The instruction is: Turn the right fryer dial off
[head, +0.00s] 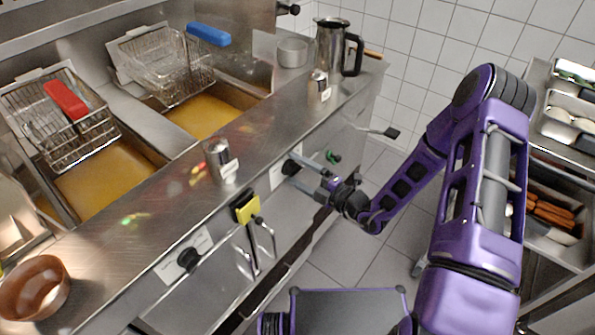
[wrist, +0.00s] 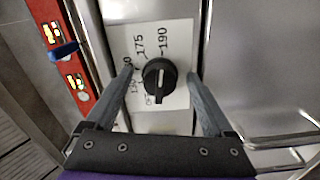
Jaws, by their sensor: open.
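The right fryer dial (head: 291,167) is a round black knob on a white plate on the fryer's front panel. In the wrist view the dial (wrist: 159,75) sits in the middle, with a pale line on its face running roughly up and down. The plate (wrist: 172,38) shows 175 and 190; the lower marks are partly hidden. My gripper (head: 298,174) is open in front of the panel. In the wrist view its fingers (wrist: 160,78) stand on either side of the dial, with gaps visible. I cannot tell how deep the tips reach.
A left dial (head: 188,259) sits farther along the panel. A yellow item (head: 246,208) and metal handles (head: 262,240) are between the dials. Fry baskets (head: 160,65), a steel jug (head: 331,46) and a brown bowl (head: 36,287) are on top. A food counter (head: 545,150) stands right.

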